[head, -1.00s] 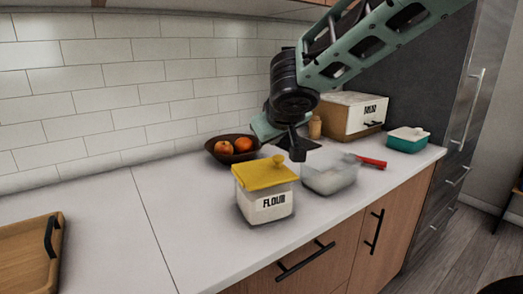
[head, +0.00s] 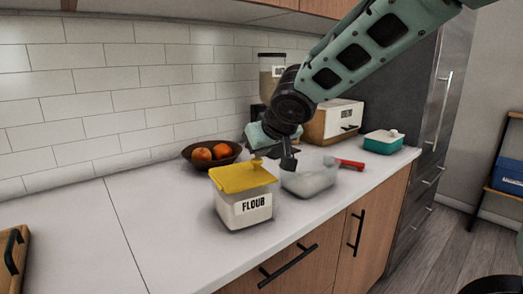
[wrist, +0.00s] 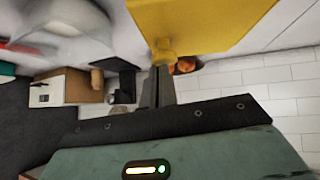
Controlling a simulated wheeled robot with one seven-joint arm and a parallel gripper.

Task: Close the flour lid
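The flour canister (head: 243,208) is a white square box labelled FLOUR, standing on the counter. Its yellow lid (head: 238,179) lies over the top with its knob (head: 257,163) toward the back right. I cannot tell whether the lid sits fully down. My gripper (head: 289,161) is just right of the knob, pointing down. In the wrist view, the lid (wrist: 205,22) fills the top and its knob (wrist: 164,50) is just past my fingertips (wrist: 157,72). The fingers are together, with nothing seen between them. Contact with the knob cannot be told.
A clear container (head: 310,181) stands right of the canister, with a red-handled item (head: 350,163) behind it. A bowl of oranges (head: 190,153) is behind left. A bread box (head: 335,122) and a teal container (head: 383,143) stand farther right. The counter to the left is mostly clear.

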